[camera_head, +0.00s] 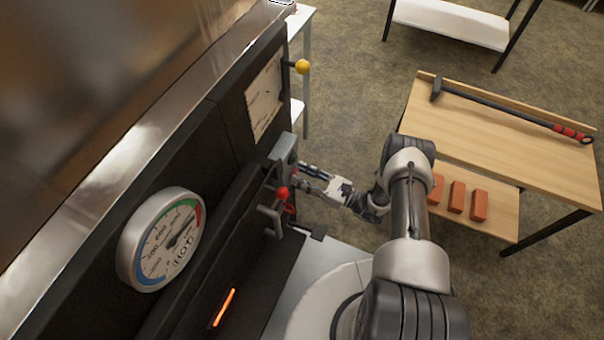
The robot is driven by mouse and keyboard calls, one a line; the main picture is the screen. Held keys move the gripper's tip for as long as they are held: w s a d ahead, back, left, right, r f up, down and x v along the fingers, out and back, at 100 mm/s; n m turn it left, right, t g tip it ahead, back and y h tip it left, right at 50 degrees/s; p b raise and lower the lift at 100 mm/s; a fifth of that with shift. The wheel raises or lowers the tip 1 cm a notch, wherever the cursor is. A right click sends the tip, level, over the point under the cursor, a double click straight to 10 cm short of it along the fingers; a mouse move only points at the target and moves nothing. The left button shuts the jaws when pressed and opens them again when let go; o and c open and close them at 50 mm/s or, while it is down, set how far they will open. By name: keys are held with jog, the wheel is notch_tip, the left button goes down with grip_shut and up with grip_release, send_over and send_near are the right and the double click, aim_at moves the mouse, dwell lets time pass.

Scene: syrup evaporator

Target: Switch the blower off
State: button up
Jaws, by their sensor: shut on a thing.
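A grey switch box (284,149) is mounted on the dark front of the evaporator, near the picture's middle. It appears to be the blower's switch. My gripper (299,173) reaches in from the right and is shut at the face of this box, on what appears to be its small switch. The fingers hide most of the switch, so its position cannot be read. A small red spot shows beside the fingertips.
A red-knobbed handle (282,193) sits just below my gripper. A round dial gauge (162,240), a yellow-knobbed lever (302,67) and a glowing slot (224,307) are on the evaporator front. A wooden table (510,150) with a long tool and several bricks (457,197) stands right.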

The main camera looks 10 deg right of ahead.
jog(key=shift+d+f+t+y, duration=0.1)
jog(key=shift+f+t+y, duration=0.15)
jog(key=shift+y, duration=0.25)
jog(key=o, duration=1.1)
jog(key=shift+c, duration=0.2)
jog(key=shift+s, duration=0.1)
jog(key=v, duration=1.2)
